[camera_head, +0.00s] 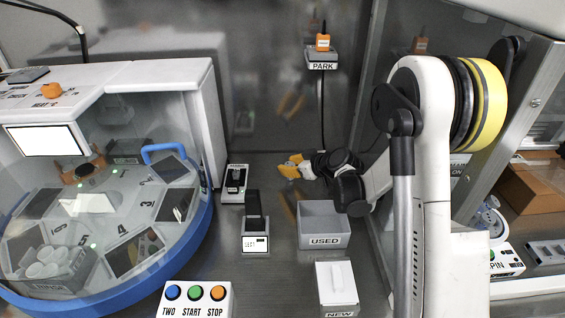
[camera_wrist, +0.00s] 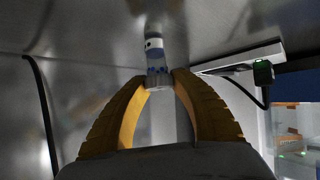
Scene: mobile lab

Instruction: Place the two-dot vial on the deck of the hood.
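My gripper (camera_wrist: 159,80) has yellow fingers closed around the lower end of a small clear vial (camera_wrist: 155,60) with a white top band and blue marks. One dark dot shows on its band; a second dot cannot be made out. In the head view my gripper (camera_head: 285,167) is low over the back of the grey hood deck (camera_head: 275,270), pointing left. The vial is too small to tell there. Whether the vial touches the deck cannot be told.
The USED bin (camera_head: 324,240) stands in front of my gripper, with the NEW box (camera_head: 337,287) nearer. Two small dark devices (camera_head: 236,182) (camera_head: 256,238) stand to the left, beside the blue-rimmed carousel machine (camera_head: 150,275). A PARK shelf (camera_head: 322,62) is on the back wall.

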